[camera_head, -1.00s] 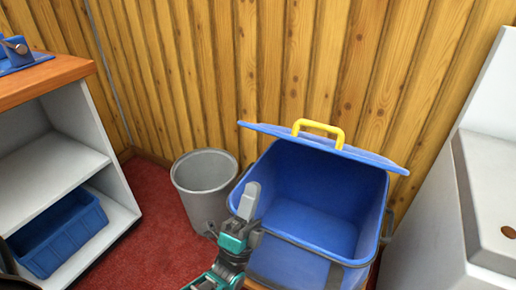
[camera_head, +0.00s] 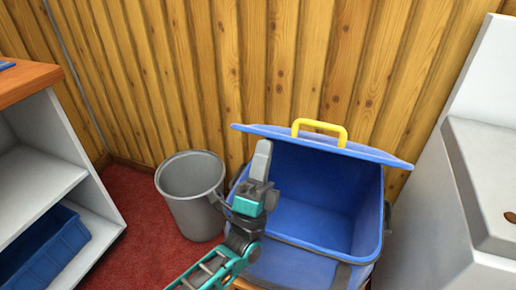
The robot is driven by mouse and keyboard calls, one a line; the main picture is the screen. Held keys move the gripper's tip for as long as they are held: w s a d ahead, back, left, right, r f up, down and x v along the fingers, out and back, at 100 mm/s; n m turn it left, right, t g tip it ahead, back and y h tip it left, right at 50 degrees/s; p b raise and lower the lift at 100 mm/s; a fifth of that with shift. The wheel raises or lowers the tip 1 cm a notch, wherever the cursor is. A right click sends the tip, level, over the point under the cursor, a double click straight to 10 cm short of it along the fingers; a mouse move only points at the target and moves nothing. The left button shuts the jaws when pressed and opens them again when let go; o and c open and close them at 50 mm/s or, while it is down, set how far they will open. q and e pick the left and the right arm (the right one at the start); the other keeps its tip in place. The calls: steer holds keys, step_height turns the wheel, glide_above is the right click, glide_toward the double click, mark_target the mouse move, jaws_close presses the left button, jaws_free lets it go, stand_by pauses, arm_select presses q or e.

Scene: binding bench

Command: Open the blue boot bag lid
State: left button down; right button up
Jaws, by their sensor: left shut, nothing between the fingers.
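The blue boot bag (camera_head: 310,215) stands against the wooden wall, its inside visible and empty as far as I can see. Its blue lid (camera_head: 372,151) is raised at the back, tilted up, with a yellow handle (camera_head: 319,126) on top. My left gripper (camera_head: 262,152) is shut and empty. In the picture it overlaps the left part of the bag's opening, below the lid's left end; I cannot tell whether it touches the bag. My right gripper is not in view.
A grey bin (camera_head: 191,193) stands just left of the bag. A white shelf unit (camera_head: 45,170) with a blue crate (camera_head: 42,249) is at the left. A white sink-like unit (camera_head: 480,190) is close on the right. Red carpet (camera_head: 140,225) is clear between shelf and bin.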

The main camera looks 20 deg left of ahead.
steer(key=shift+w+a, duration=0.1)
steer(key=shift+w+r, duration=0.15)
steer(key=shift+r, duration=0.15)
